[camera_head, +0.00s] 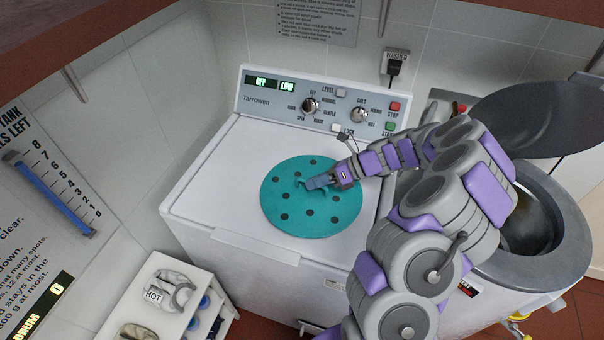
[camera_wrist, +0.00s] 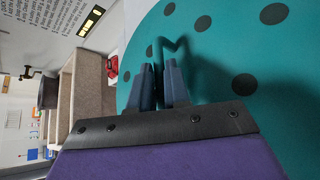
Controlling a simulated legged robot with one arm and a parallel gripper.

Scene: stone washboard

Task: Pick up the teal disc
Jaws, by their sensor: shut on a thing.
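The teal disc (camera_head: 290,216) is round and flat with several dark spots. In the head view it appears on or just over the white lid of the washing machine; I cannot tell whether it touches the lid. My gripper (camera_head: 312,184) is over the disc's upper middle, shut on its thin bent teal handle, which stands up from the face. In the wrist view the disc (camera_wrist: 225,60) fills the upper right, and my gripper (camera_wrist: 162,82) has its two blue-grey fingers close together at the handle (camera_wrist: 170,46). The fingers hide part of the handle.
The washing machine (camera_head: 195,190) has a control panel (camera_head: 320,106) with knobs behind the disc. A round grey drum (camera_head: 565,235) with a raised dark lid (camera_head: 545,115) stands at the right.

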